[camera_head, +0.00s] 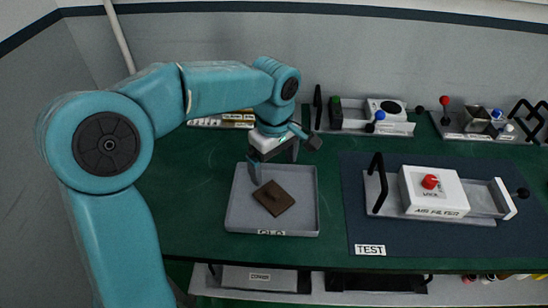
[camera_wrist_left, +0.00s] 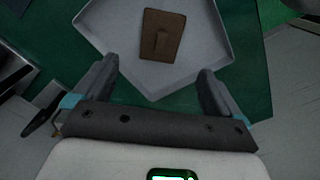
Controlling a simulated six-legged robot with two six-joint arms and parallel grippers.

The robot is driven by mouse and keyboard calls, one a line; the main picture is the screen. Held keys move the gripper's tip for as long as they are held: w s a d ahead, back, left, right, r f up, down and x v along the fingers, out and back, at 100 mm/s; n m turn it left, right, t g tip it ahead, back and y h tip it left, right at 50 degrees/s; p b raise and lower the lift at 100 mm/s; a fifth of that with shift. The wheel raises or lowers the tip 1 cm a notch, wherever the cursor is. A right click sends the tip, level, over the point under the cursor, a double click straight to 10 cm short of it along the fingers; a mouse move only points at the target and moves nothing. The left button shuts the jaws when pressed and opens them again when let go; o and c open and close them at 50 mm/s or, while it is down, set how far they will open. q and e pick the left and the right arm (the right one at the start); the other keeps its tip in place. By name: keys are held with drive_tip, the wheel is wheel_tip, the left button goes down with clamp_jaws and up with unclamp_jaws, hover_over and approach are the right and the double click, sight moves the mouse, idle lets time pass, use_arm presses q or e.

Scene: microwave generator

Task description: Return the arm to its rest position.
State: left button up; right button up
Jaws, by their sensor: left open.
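My left arm (camera_head: 220,92) comes in from the left in the head view and reaches over the green table. My left gripper (camera_head: 272,170) points down above the grey tray labelled OLD (camera_head: 308,215). It is open and empty. In the left wrist view the two fingers of the gripper (camera_wrist_left: 155,88) stand wide apart. A flat brown piece with a raised grip (camera_head: 273,198) lies in the tray, apart from the fingers. The brown piece also shows in the left wrist view (camera_wrist_left: 162,38), beyond the fingertips. My right gripper is in neither view.
A white AIR FILTER box with a red knob (camera_head: 434,192) sits in a metal holder on the dark TEST mat (camera_head: 365,236) at right. Several devices with knobs, including a white unit (camera_head: 386,109), line the back. Green table (camera_head: 190,190) is bare left of the tray.

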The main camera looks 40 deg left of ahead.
use_arm(q)
drive_tip(key=shift+r, duration=0.7)
